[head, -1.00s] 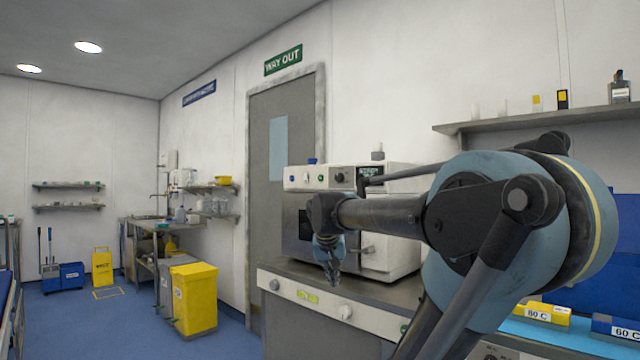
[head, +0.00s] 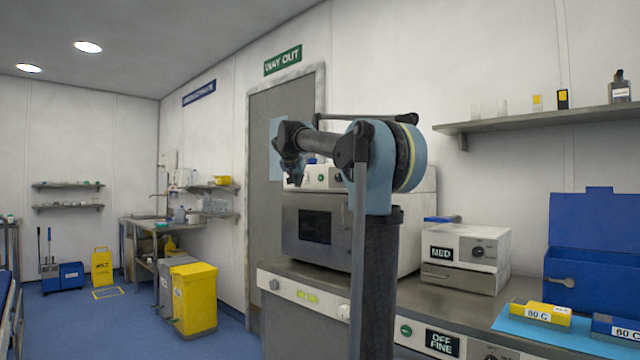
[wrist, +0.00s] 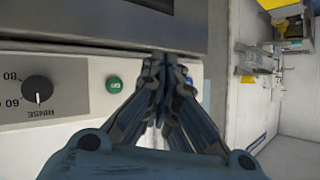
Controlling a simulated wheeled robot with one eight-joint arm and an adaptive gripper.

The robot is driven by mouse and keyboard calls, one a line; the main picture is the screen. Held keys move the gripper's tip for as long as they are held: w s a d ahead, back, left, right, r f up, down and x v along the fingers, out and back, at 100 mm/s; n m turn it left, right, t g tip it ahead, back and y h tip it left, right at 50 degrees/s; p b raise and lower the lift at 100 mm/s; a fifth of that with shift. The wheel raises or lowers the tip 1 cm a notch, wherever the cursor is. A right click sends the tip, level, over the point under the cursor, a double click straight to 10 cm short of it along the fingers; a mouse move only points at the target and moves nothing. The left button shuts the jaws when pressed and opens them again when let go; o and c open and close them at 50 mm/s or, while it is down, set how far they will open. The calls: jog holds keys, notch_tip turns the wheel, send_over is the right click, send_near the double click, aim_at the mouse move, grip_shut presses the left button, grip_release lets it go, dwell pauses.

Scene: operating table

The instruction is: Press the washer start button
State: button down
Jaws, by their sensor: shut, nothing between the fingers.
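The washer (head: 290,225) is a grey and white box with a dark window, standing on the bench, with a pale control panel (head: 318,177) along its top front. In the wrist view the panel (wrist: 70,68) shows a black dial marked RINSE (wrist: 37,89) and a round green button (wrist: 114,84). Part of another button (wrist: 189,82) shows beside my fingers. My gripper (head: 292,180) is shut and empty, in front of the panel's left end. In the wrist view its fingertips (wrist: 160,60) lie to the right of the green button. Contact with the panel cannot be told.
A smaller unit marked MED (head: 465,252) stands right of the washer on the bench. A blue open box (head: 590,270) and yellow 80 C block (head: 540,313) are further right. A wall shelf (head: 535,121) hangs above.

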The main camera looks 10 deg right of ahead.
aim_at(321, 178)
jog(key=shift+d, duration=0.1)
dwell(0.3)
jog(key=w+d, duration=0.5)
jog(key=d, duration=0.2)
dwell(0.4)
jog(key=shift+w+d+r, duration=0.1)
dwell(1.3)
jog(key=shift+w+d, duration=0.1)
jog(key=shift+d, duration=0.1)
jog(key=shift+w+d, duration=0.2)
jog(key=shift+d, duration=0.1)
dwell(0.9)
jog(key=shift+a, duration=0.1)
jog(key=shift+s+a, duration=0.5)
jog(key=shift+a, duration=0.05)
dwell(0.4)
